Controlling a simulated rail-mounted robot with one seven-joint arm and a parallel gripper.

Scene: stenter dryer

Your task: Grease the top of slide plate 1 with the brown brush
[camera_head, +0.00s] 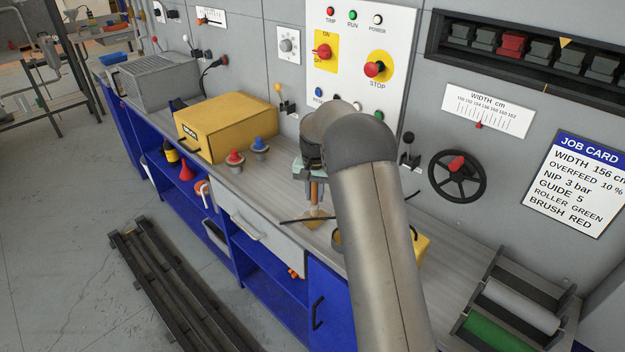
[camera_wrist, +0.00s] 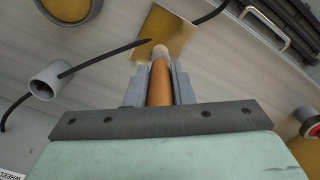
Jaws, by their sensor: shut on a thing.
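My gripper (camera_wrist: 160,88) is shut on the brown handle of the brush (camera_wrist: 160,78). In the head view my gripper (camera_head: 312,178) is partly hidden by my arm, and the brush (camera_head: 314,190) points down at the bench. The pale brush tip is over or at the near edge of a square brass-coloured plate (camera_wrist: 172,28). I cannot tell whether it touches. The plate also shows in the head view (camera_head: 314,222), partly hidden. No number is readable on it, so I cannot confirm it is slide plate 1.
A black cable or rod (camera_wrist: 105,57) passes through a grey ring (camera_wrist: 47,80) beside the plate. A yellow box (camera_head: 228,128) and red and blue knobbed pieces (camera_head: 235,160) stand left on the bench (camera_head: 265,190). A roller rack (camera_head: 520,300) stands right.

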